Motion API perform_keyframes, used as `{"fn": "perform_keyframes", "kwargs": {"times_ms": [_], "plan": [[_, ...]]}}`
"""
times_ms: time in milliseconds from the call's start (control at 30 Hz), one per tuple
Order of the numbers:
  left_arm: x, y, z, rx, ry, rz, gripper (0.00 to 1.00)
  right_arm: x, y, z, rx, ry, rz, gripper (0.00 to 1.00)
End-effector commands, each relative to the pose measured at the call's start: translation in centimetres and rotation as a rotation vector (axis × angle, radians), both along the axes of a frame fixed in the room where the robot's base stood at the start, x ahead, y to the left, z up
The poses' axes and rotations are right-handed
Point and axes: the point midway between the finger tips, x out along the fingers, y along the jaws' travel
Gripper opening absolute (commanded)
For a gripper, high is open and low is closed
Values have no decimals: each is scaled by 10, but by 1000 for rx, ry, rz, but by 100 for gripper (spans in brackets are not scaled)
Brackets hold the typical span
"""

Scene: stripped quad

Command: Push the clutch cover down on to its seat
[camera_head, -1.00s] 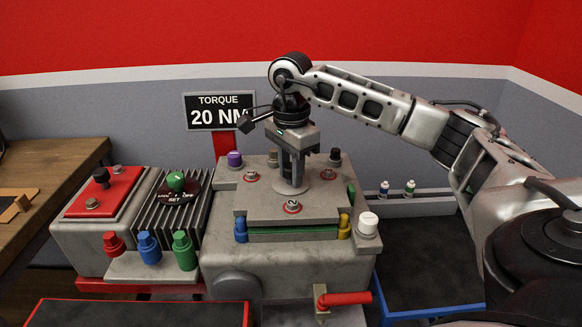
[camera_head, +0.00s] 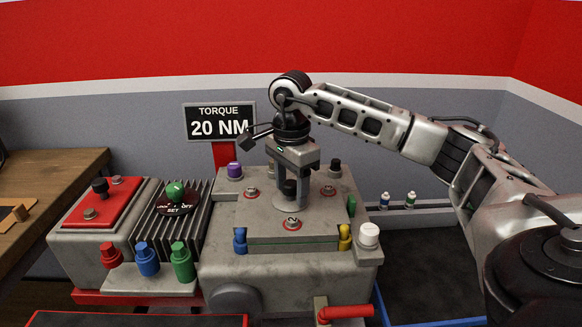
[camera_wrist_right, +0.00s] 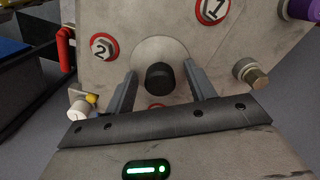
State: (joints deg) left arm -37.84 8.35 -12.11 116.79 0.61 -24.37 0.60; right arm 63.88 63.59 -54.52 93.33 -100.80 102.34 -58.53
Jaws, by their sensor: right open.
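The clutch cover (camera_head: 255,215) is a grey plate with red-ringed numbered bolts. It lies on the engine housing (camera_head: 300,275), and only a thin green line shows along its front edge. A dark round knob (camera_head: 289,188) stands at its middle, on a pale round boss. My right gripper (camera_head: 291,197) points down over the boss, open, with one finger on each side of the knob. In the right wrist view, the knob (camera_wrist_right: 159,76) sits between the two spread fingers with gaps beside it; the cover (camera_wrist_right: 125,75) spreads around it. My left gripper is out of view.
Coloured caps stand around the cover: purple (camera_head: 234,171), blue (camera_head: 240,240), yellow (camera_head: 345,236) and white (camera_head: 368,235). A red handle (camera_head: 345,312) sticks out in front. A finned block with a green knob (camera_head: 175,190) stands left. A torque sign (camera_head: 219,121) is behind.

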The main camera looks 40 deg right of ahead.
Motion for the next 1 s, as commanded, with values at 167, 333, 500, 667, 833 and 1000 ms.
{"fn": "perform_keyframes", "kwargs": {"times_ms": [167, 333, 500, 667, 833, 1000], "plan": [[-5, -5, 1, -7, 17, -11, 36, 2, 0, 17, 2, -7, 0, 55], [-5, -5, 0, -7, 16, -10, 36, 2, 1, 58, 2, -9, 0, 55], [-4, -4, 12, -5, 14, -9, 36, 1, 0, 107, 0, -10, -2, 55], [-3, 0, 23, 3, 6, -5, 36, 1, 0, 139, 0, -7, -1, 55], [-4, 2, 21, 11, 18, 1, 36, 1, 0, 157, 0, -5, -1, 55], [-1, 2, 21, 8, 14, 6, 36, 0, 0, 162, 1, -4, -1, 55]]}}
